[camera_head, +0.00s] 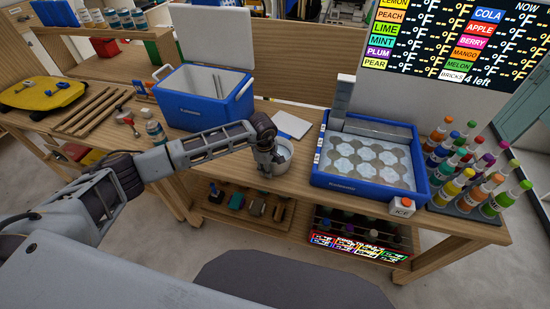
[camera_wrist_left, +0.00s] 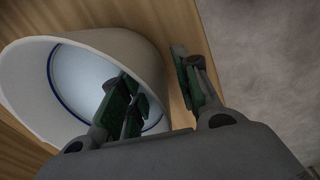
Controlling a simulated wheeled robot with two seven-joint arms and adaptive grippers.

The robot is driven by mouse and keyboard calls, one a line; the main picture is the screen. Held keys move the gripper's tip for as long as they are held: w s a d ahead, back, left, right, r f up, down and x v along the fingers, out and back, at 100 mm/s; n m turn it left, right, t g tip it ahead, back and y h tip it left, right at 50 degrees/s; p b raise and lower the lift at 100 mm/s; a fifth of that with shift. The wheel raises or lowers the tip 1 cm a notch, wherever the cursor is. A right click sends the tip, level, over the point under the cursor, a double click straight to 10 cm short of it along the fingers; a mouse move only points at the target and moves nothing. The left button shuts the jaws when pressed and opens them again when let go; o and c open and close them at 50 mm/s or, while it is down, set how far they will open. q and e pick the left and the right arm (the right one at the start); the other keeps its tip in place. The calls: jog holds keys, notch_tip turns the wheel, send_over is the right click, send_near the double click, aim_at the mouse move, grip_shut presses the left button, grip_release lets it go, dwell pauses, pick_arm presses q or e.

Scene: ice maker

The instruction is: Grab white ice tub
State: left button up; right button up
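The white ice tub (camera_head: 283,158) stands on the wooden table between the blue cooler and the blue ice maker. It also shows in the left wrist view (camera_wrist_left: 120,45) as a white round tub with a blue ring inside. My left gripper (camera_head: 268,163) is down at the tub's near left side. In the left wrist view my left gripper (camera_wrist_left: 162,95) straddles the tub's wall, one finger inside and the other outside. The fingers are apart, with a gap visible between the outer finger and the wall. My right gripper is in neither view.
The open blue cooler (camera_head: 205,100) stands behind my left forearm. Colourful bottles (camera_head: 470,170) crowd the table's right end. A white flat board (camera_head: 292,124) lies behind the tub.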

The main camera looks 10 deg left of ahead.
pick_arm(q)
jog(key=shift+f, duration=0.75)
grip_shut()
jog(key=shift+w, duration=0.1)
